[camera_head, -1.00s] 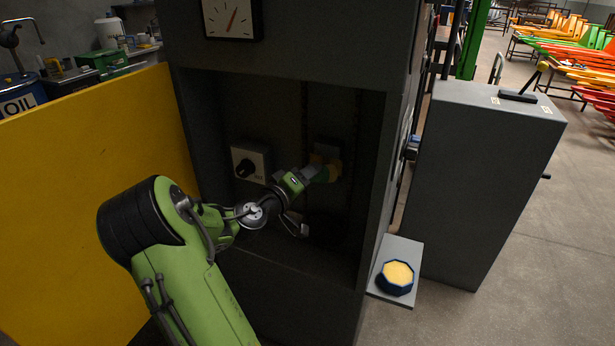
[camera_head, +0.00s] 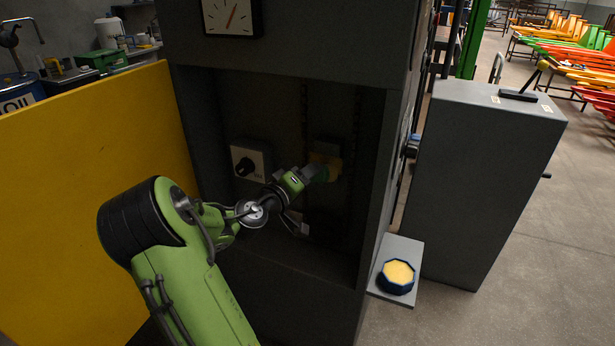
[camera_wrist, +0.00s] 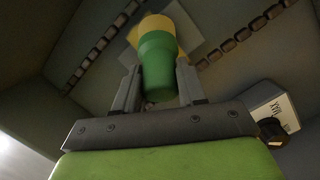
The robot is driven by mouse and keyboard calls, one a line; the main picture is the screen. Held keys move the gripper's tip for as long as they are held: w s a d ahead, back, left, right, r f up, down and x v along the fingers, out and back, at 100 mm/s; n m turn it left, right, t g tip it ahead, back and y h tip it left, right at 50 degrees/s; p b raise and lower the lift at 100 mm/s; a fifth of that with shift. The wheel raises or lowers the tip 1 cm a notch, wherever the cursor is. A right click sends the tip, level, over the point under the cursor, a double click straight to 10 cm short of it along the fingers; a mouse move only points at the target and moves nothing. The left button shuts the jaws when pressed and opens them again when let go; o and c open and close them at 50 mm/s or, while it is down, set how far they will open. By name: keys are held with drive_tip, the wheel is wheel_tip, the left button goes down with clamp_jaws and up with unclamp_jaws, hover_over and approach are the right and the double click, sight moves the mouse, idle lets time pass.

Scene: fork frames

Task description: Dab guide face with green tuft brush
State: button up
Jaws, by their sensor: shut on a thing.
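My gripper (camera_wrist: 157,82) is shut on the green brush (camera_wrist: 157,65), with one finger on each side of its handle. The brush's yellow end (camera_wrist: 158,25) points away from my gripper. It is in front of a grey plate (camera_wrist: 194,28) in the wrist view; whether they touch cannot be told. In the head view my gripper (camera_head: 312,175) reaches into the dark cabinet recess, up to a dim yellowish patch (camera_head: 326,160) on the back wall. The guide face is not clearly distinguishable there, being dark and partly covered by the brush.
A light box with a black knob (camera_head: 250,163) is on the recess wall left of my gripper. Chains (camera_wrist: 100,45) run along both sides in the wrist view. The cabinet's right edge (camera_head: 378,190) and a yellow panel (camera_head: 90,190) flank my arm. A blue-rimmed tub (camera_head: 397,277) sits on a side shelf.

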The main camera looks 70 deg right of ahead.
drive_tip(key=shift+r, duration=0.4)
drive_tip(key=shift+f, duration=0.15)
drive_tip(key=shift+f+b, duration=0.85)
drive_tip(key=shift+f, duration=0.05)
drive_tip(key=shift+r, duration=0.1)
drive_tip(key=shift+r+p, duration=0.8)
drive_tip(key=shift+r, duration=0.1)
drive_tip(key=shift+f+b, duration=0.85)
drive_tip(key=shift+f, duration=0.2)
